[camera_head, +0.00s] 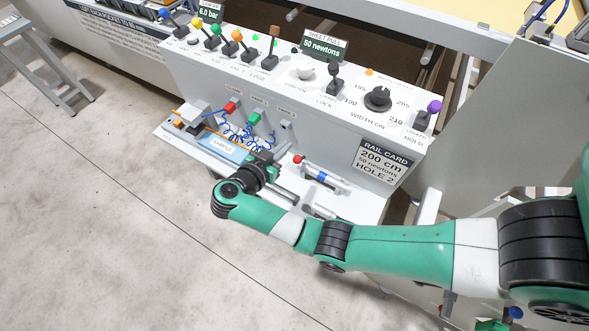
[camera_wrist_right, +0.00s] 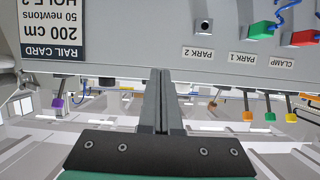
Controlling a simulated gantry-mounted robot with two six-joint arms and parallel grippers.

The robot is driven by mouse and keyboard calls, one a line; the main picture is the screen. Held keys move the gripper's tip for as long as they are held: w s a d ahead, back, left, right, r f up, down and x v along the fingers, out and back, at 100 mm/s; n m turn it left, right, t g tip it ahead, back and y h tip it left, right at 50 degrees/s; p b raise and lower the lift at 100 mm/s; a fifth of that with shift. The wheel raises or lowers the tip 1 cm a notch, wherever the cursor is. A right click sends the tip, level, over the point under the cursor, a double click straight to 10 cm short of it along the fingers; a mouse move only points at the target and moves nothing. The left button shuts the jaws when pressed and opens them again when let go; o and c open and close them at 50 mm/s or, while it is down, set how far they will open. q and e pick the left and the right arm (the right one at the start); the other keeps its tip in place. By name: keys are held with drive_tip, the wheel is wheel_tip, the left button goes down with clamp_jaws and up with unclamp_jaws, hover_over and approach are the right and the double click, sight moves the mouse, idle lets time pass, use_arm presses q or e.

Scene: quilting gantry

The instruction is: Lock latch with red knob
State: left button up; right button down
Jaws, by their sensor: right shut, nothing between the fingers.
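The latch (camera_head: 322,175) is a small metal bolt with a blue band, lying on the white ledge below the control panel. Its red knob (camera_head: 299,159) is at its upper left end. My right gripper (camera_head: 272,158) is just left of the red knob and apart from it. Its fingers are shut and empty, and in the right wrist view the gripper (camera_wrist_right: 162,75) points at the panel's front face. The latch cannot be made out in the right wrist view. My left gripper is not in view.
The panel (camera_head: 225,85) above carries levers and a black dial (camera_head: 377,98). A red plug (camera_head: 230,107) and green plug (camera_head: 253,118) with coiled blue hoses sit on its front, left of my gripper. A blue sample plate (camera_head: 222,148) lies on the ledge. The rail card (camera_head: 372,163) is right.

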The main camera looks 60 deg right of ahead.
sight(297, 158)
wheel_tip(297, 158, down, 6)
drive_tip(key=b, duration=0.3)
drive_tip(key=b+x, duration=0.1)
drive_tip(key=x, duration=0.2)
drive_tip(key=b+x, duration=0.2)
drive_tip(key=x, duration=0.2)
drive_tip(key=b+x, duration=0.2)
drive_tip(key=x, duration=0.1)
drive_tip(key=shift+s+d+f, duration=0.1)
drive_tip(key=shift+s+f, duration=0.15)
drive_tip(key=shift+f, duration=0.15)
drive_tip(key=a+f+b, duration=0.2)
drive_tip(key=a, duration=0.1)
drive_tip(key=shift+w+f+b, duration=0.15)
drive_tip(key=shift+f+b, duration=0.05)
drive_tip(key=shift+b, duration=0.15)
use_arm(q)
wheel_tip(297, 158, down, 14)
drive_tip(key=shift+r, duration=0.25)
use_arm(e)
drive_tip(key=shift+d+r, duration=0.1)
